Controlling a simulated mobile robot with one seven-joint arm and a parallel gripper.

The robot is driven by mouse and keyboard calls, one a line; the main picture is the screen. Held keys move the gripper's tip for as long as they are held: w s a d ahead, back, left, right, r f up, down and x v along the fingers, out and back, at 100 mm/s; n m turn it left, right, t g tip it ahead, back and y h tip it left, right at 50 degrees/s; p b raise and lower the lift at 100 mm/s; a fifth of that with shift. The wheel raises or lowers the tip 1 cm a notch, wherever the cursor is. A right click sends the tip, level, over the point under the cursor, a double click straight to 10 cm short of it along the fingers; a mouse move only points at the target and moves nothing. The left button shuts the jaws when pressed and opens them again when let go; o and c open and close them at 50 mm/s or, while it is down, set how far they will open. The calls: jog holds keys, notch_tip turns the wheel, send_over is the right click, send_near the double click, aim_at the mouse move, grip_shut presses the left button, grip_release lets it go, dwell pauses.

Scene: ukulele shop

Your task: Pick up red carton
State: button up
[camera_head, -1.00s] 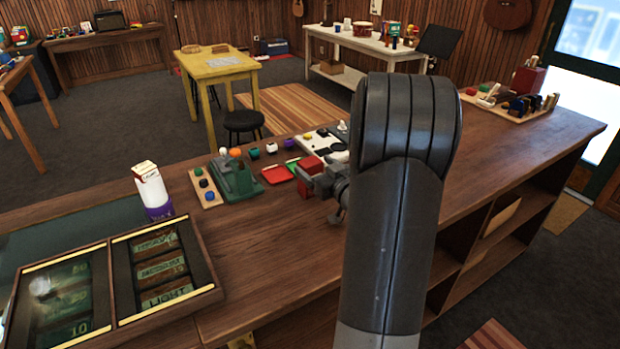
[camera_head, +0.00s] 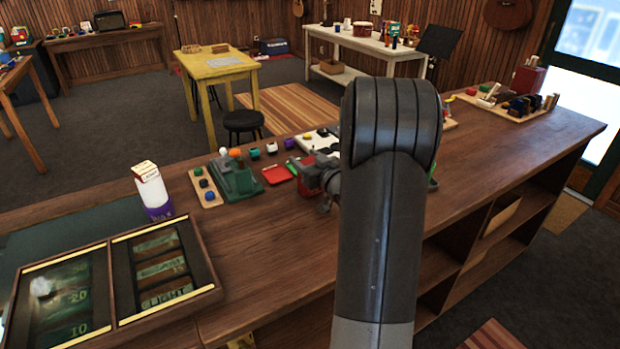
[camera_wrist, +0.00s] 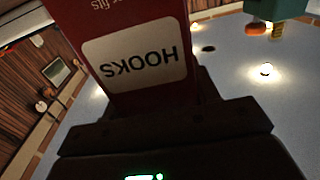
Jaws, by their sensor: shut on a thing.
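The red carton (camera_wrist: 130,82) has a white label reading "HOOKS" and fills much of the wrist view, with the text upside down. My gripper (camera_wrist: 165,115) is shut on it. In the head view the red carton (camera_head: 309,183) is a small red shape just left of my gripper (camera_head: 322,178), partly hidden by the fingers. It is over the wooden counter, beside the green device; I cannot tell from the head view how far it is above the surface. My arm hides part of the counter behind.
A green device (camera_head: 236,178), a red tray (camera_head: 277,175) and a board with round knobs (camera_head: 206,187) stand left of the gripper. A white and purple bottle-like carton (camera_head: 152,190) and a framed display case (camera_head: 110,285) are farther left. The counter's front is clear.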

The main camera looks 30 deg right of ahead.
jog(key=c, duration=0.7)
